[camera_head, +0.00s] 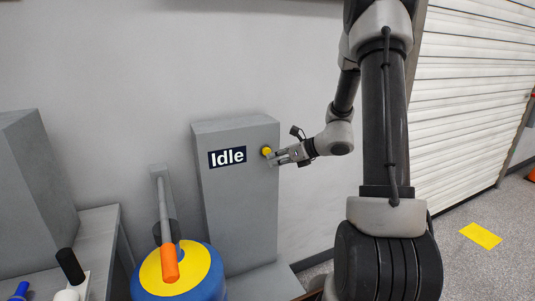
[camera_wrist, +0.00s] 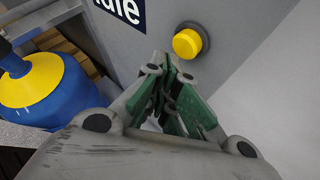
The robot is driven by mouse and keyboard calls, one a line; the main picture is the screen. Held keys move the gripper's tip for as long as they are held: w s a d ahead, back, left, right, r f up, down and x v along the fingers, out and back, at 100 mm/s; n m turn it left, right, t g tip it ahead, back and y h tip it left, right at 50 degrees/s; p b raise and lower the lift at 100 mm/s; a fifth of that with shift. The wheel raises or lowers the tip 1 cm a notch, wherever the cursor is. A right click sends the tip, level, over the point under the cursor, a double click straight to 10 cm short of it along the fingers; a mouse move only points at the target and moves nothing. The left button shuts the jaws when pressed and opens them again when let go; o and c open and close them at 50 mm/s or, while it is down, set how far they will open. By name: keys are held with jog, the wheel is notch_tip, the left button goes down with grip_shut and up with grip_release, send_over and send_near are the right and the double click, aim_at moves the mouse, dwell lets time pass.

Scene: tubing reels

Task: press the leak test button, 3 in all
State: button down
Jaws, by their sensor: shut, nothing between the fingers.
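The leak test button is a yellow round button (camera_head: 266,151) on the front of a grey upright cabinet (camera_head: 240,205). It also shows in the wrist view (camera_wrist: 187,43), seated in a dark ring. A dark label reading "Idle" (camera_head: 227,157) is left of the button. My gripper (camera_head: 274,159) is shut and empty, its fingertips close to the button in the head view. In the wrist view the green-padded fingertips (camera_wrist: 172,62) lie just below the button in the picture. I cannot tell whether they touch the cabinet face.
A blue reel with a yellow top (camera_head: 205,270) and an orange-tipped lever (camera_head: 169,262) stands left of the cabinet. A grey bench (camera_head: 98,225) with small items is farther left. A white shutter (camera_head: 470,95) and a yellow floor patch (camera_head: 481,236) are at the right.

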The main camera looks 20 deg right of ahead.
jog(key=shift+w, duration=0.4)
jog(key=shift+w, duration=0.45)
dwell(0.6)
jog(key=shift+w+r, duration=0.2)
jog(key=shift+w, duration=0.15)
dwell(0.6)
jog(key=shift+s, duration=0.1)
jog(key=shift+s+f, duration=0.15)
jog(key=shift+s, duration=0.75)
jog(key=shift+s, duration=0.1)
jog(key=shift+s, duration=2.5)
